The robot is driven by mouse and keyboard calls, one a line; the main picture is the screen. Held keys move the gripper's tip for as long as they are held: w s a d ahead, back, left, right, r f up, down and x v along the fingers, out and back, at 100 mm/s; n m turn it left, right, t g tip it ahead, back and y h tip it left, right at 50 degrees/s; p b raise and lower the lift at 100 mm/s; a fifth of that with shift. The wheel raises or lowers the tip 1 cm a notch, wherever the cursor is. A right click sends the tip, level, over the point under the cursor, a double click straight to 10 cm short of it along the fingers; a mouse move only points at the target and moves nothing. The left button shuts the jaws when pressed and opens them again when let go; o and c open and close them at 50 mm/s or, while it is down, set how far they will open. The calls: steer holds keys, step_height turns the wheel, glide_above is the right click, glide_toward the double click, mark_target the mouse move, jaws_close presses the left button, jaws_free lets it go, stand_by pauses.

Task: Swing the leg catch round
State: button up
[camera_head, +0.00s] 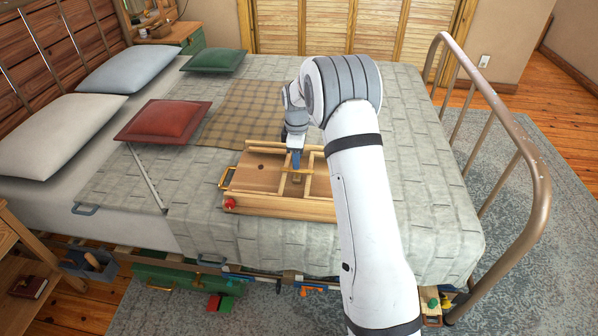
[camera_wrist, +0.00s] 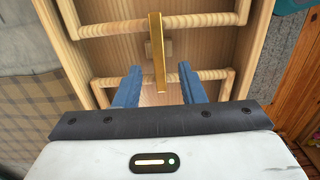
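A wooden bed tray (camera_head: 262,202) lies on the bed with its wooden frame and round leg bars (camera_wrist: 190,22) facing up. The leg catch (camera_wrist: 157,52) is a narrow brass bar, in the wrist view pointing along the picture's height across the gap between two leg bars. My gripper (camera_head: 296,162) is over the tray's middle, pointing down. In the wrist view my gripper (camera_wrist: 158,88) has its two blue fingers apart, with the catch's near end between them. I cannot tell whether either finger touches it. In the head view the catch is mostly hidden by my gripper.
A red cushion (camera_head: 165,121) and a plaid blanket (camera_head: 245,112) lie left of and behind the tray. A metal rod (camera_head: 147,178) lies at left. The curved metal bed end (camera_head: 535,185) stands at right. Quilt (camera_head: 420,160) is clear right of my arm.

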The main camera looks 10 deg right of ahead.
mark_target(297, 173)
step_height(297, 173, down, 6)
steer(key=shift+r, duration=0.15)
steer(key=shift+c, duration=0.5)
